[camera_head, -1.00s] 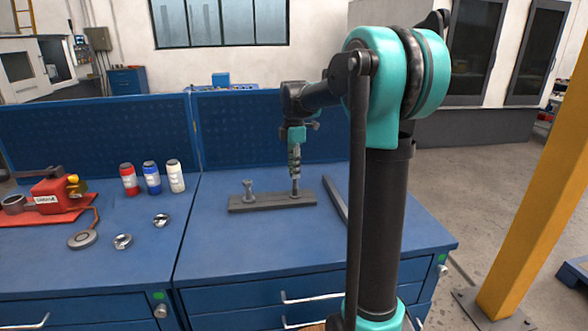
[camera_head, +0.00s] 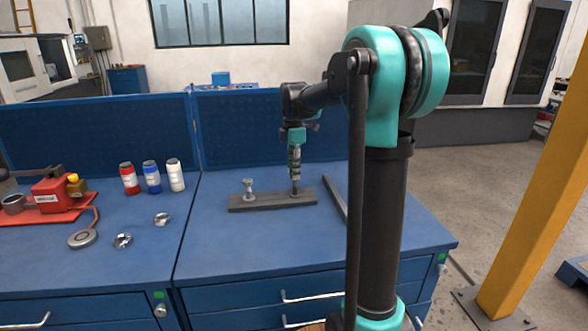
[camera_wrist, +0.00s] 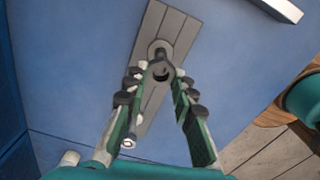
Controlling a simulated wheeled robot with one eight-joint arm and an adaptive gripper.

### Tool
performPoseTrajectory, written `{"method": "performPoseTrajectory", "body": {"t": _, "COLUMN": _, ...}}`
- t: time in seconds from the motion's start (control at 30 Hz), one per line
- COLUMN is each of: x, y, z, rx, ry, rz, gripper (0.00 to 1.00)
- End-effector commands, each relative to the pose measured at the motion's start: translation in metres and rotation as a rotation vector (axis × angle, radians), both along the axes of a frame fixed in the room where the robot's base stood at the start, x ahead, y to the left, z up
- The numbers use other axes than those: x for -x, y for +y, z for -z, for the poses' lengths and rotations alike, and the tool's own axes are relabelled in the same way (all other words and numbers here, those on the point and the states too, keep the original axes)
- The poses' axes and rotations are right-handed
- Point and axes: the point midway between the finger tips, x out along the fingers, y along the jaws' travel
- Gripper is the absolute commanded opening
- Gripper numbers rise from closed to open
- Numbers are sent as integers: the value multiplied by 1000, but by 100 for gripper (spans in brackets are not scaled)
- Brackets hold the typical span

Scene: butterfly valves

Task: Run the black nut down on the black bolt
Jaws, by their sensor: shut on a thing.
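A grey bar (camera_head: 270,203) lies on the blue bench and shows as a plank in the wrist view (camera_wrist: 183,35). A pale bolt (camera_head: 248,188) stands near its left end. The black bolt (camera_head: 295,191) stands at the right end, under my gripper (camera_head: 295,178), mostly hidden there. In the wrist view my gripper (camera_wrist: 158,74) points down, its fingertips closed on both sides of the black nut (camera_wrist: 161,70). The nut is a dark ring over the bolt's line. I cannot tell how far down the thread it sits.
A long dark bar (camera_head: 335,198) lies right of the plate. Three bottles (camera_head: 151,177), two small metal rings (camera_head: 122,241) and a red device (camera_head: 50,193) are on the left bench. A blue perforated panel (camera_head: 235,128) stands behind. The bench front is clear.

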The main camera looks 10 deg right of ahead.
Motion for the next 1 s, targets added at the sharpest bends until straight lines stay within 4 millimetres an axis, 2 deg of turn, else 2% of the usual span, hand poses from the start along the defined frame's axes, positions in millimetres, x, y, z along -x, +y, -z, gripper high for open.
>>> {"method": "performPoseTrajectory", "body": {"t": 1.0, "x": 0, "y": 0, "z": 6, "rx": 0, "ry": 0, "rz": 0, "gripper": 0}}
